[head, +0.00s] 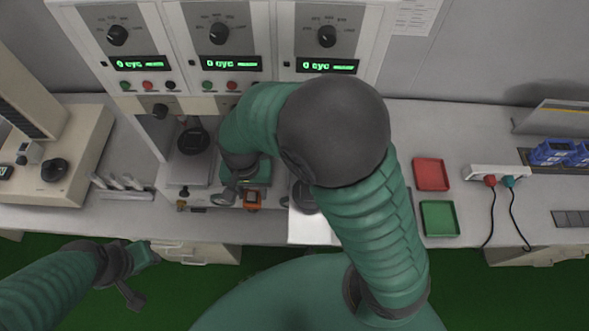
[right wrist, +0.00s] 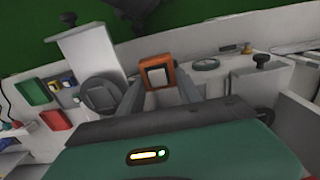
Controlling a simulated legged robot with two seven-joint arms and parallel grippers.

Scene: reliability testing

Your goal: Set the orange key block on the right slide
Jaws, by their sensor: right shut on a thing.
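The orange key block (head: 252,204) is a small square with a pale centre. My right gripper (head: 241,197) is shut on it in front of the middle station, left of the right slide. In the right wrist view the block (right wrist: 157,66) sits between the fingertips of the gripper (right wrist: 160,92). The right slide (head: 308,231) is a white plate sticking out at the bench front; in the right wrist view it (right wrist: 88,50) has a black knob. My right arm covers part of it. My left gripper (head: 138,274) is low at the left, over the green floor; its jaws are unclear.
A black round disc (head: 304,197) lies behind the right slide's plate. The left station (head: 190,172) has its own slide and knob. A red tray (head: 431,174) and a green tray (head: 439,218) lie to the right.

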